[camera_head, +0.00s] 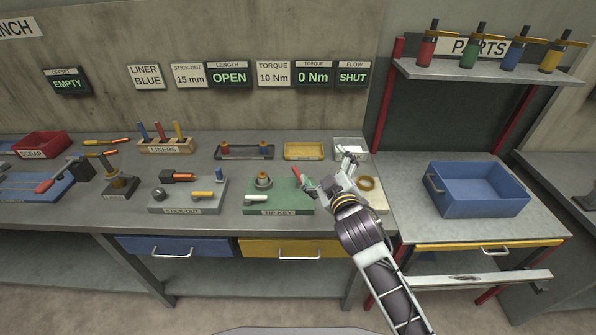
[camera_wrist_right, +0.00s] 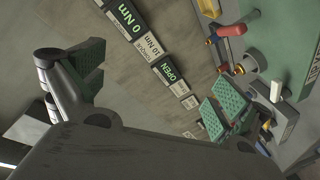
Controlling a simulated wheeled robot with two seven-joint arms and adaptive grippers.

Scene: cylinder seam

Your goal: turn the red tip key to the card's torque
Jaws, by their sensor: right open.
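The red tip key (camera_head: 298,170) is at the right back of the green TIP-KEY plate (camera_head: 294,208), just left of my right gripper. Its red handle also shows in the wrist view (camera_wrist_right: 232,30). My right gripper (camera_head: 330,174) is open and empty, above the right edge of the plate; its green-padded fingers (camera_wrist_right: 150,95) are wide apart in the wrist view. A round grey fixture (camera_head: 263,182) stands on the plate. The torque card (camera_head: 274,74) reads 10 Nm and the torque display (camera_head: 314,75) reads 0 Nm. My left gripper is not in view.
The STICK-OUT station (camera_head: 184,209) lies left of the plate, with a white lever (camera_head: 270,198) at the plate's front. A yellow tray (camera_head: 304,151) and a white bin (camera_head: 350,145) stand behind. A brass ring (camera_head: 366,184) lies right of my gripper. A blue crate (camera_head: 478,205) stands farther right.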

